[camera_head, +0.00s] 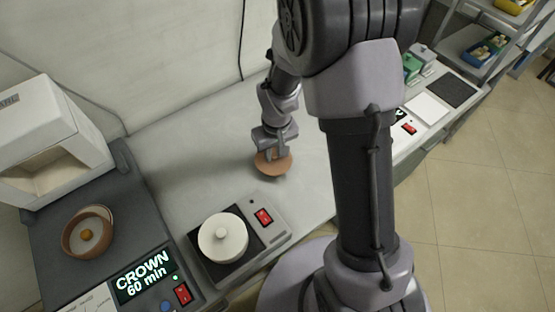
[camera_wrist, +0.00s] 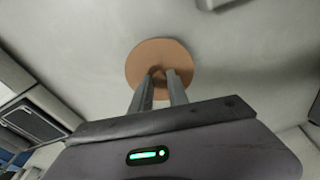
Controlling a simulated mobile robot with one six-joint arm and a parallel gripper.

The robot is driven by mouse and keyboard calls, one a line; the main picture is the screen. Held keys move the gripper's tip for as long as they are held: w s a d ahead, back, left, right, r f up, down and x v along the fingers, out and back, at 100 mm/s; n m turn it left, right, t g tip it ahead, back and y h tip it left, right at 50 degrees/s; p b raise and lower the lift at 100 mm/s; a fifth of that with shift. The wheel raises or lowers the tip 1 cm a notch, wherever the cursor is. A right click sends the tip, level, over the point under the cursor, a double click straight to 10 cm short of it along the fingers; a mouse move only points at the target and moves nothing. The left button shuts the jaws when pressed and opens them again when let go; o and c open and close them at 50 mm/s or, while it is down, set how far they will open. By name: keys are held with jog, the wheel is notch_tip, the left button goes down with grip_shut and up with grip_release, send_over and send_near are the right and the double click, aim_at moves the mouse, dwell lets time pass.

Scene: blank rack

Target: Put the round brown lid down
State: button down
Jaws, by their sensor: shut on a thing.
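The round brown lid (camera_head: 273,166) is at my gripper (camera_head: 271,153), over the bare middle of the pale bench. In the wrist view the lid (camera_wrist: 147,57) shows as a brown disc, with the fingers of my gripper (camera_wrist: 163,76) closed on its middle. The fingers hide the knob or grip point. A soft shadow lies by the lid in the head view; I cannot tell whether its rim touches the bench.
A brown bowl (camera_head: 75,243) with an orange-yellow thing inside stands on the dark unit at left, before a white box-like housing (camera_head: 42,140). A white lidded pot (camera_head: 221,240) sits on a small switch unit. The bench (camera_head: 200,150) around the lid is clear.

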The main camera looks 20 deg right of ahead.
aim_at(274, 155)
notch_tip(274, 155, down, 3)
jog(key=shift+f+b, duration=0.1)
jog(key=shift+b, duration=0.45)
jog(key=c, duration=1.7)
grip_release()
jog(key=o, duration=0.4)
